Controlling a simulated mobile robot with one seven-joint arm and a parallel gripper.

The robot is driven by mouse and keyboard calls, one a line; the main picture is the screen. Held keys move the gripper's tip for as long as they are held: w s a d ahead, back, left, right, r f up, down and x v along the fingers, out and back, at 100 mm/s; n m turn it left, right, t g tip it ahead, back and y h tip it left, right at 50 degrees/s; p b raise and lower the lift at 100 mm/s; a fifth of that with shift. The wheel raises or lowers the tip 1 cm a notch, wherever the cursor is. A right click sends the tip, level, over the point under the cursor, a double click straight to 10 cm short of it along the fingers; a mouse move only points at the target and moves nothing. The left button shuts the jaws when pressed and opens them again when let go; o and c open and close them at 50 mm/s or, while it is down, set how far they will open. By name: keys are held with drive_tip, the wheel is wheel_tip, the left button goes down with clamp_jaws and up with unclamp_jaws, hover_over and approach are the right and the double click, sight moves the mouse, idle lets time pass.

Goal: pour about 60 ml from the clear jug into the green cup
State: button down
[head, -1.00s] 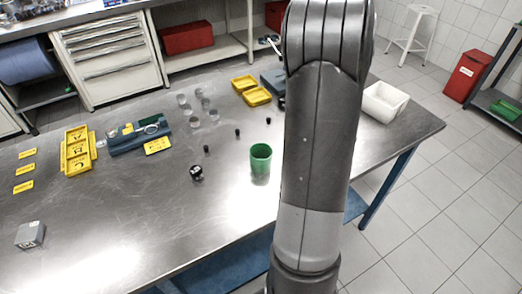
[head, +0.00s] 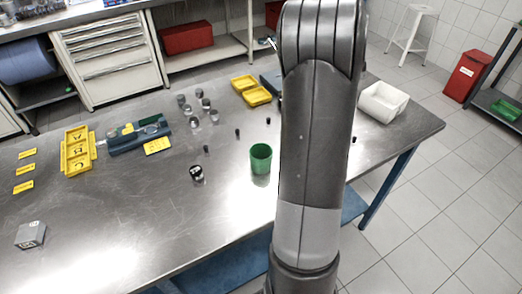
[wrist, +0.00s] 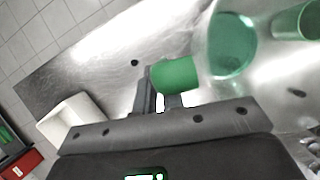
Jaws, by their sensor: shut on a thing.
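The green cup (head: 261,158) stands upright on the steel table, just left of my arm in the head view. A green cup-like shape, likely this cup, also shows at the upper right of the wrist view (wrist: 300,18). My gripper (wrist: 160,97) is shut on a solid green block that looks like the handle of the clear jug (wrist: 232,45). The jug shows as a round, see-through, green-tinted shape beside the block. Its liquid level cannot be told. In the head view my arm hides the jug and gripper.
A white bin (head: 383,102) stands on the table right of my arm. Several small glasses, small black items, yellow trays (head: 257,96) and a blue-grey holder (head: 138,137) lie farther left. A grey block (head: 30,235) is at the near left. The near middle tabletop is clear.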

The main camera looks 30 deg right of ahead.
drive_tip(key=w+a+r+m+g+h, duration=0.1)
drive_tip(key=a+r+h, duration=0.2)
drive_tip(key=a+h, duration=0.3)
drive_tip(key=a+r+m+g+h, duration=0.2)
drive_tip(key=a+r+h, duration=0.1)
drive_tip(key=a+h, duration=0.3)
drive_tip(key=shift+w+a+r, duration=0.15)
drive_tip(key=shift+w+a, duration=0.1)
drive_tip(key=shift+w, duration=0.15)
idle(0.7)
drive_tip(key=shift+a+r+h, duration=0.3)
drive_tip(key=shift+a, duration=0.05)
drive_tip(key=shift+w+a+g+h+b, duration=0.15)
drive_tip(key=shift+a+h, duration=0.15)
drive_tip(key=shift+a, duration=0.25)
drive_tip(key=shift+w+a+g+h+b, duration=0.15)
drive_tip(key=shift+a+h, duration=0.15)
drive_tip(key=shift+a, duration=0.25)
drive_tip(key=shift+s+m, duration=0.1)
drive_tip(key=shift+m, duration=0.2)
drive_tip(key=shift+a+h+b, duration=0.3)
drive_tip(key=shift+a+b, duration=0.4)
drive_tip(key=shift+b, duration=0.1)
idle(0.9)
